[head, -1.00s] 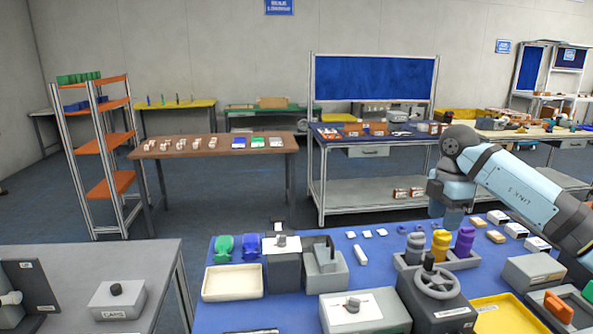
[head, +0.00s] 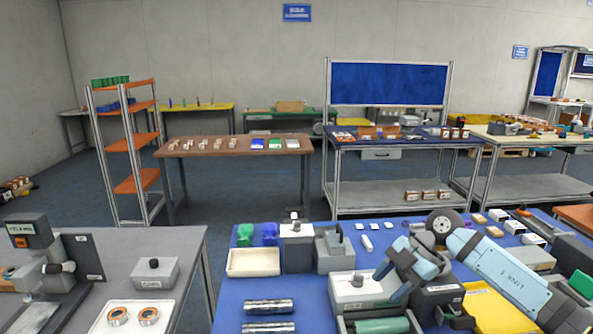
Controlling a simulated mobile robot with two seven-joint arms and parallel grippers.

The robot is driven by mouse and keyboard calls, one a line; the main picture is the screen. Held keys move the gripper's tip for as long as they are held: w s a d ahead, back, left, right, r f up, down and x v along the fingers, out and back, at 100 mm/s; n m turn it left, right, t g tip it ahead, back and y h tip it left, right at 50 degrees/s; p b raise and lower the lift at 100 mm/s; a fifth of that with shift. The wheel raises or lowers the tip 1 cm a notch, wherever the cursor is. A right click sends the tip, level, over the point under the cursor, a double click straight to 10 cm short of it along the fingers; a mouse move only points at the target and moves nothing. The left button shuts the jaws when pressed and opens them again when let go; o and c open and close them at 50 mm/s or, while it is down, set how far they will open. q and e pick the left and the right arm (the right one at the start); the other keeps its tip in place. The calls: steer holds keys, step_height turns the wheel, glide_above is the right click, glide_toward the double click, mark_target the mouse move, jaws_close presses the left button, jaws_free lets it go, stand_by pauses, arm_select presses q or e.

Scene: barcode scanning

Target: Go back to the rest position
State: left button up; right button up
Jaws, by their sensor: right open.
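My right arm comes in from the right over the blue-topped table (head: 231,300). Its pale blue forearm slopes up to a dark round joint, and the wrist folds down from there to the left. My right gripper (head: 388,278) hangs over the middle right of this table, beside a grey box with a white top (head: 352,283). Its jaws are open, and I see nothing held in them. The arm hides part of the items behind it. My left gripper is not in view.
A grey table (head: 190,262) at left holds a machine (head: 45,260) and a white plate with two rings (head: 110,328).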

steer(key=s+a+f+m+t+y+p, duration=0.25)
steer(key=s+a+t+y, duration=0.25)
steer(key=s+a+y, duration=0.6)
steer(key=s+d+f+m+t+h+p, duration=0.2)
steer(key=s+d+f+m+t+h, duration=0.1)
steer(key=s+d+f+m+h, duration=0.2)
steer(key=s+d+f+m+t+h+p, duration=0.2)
steer(key=s+d+f+m+t+h, duration=0.2)
steer(key=s+f+m+h, duration=0.6)
steer(key=s+d+f+m, duration=0.2)
steer(key=s+f+m, duration=0.2)
steer(key=s+f, duration=0.1)
steer(key=shift+s+f+h, duration=0.2)
steer(key=shift+s+h, duration=0.05)
steer(key=shift+h, duration=0.05)
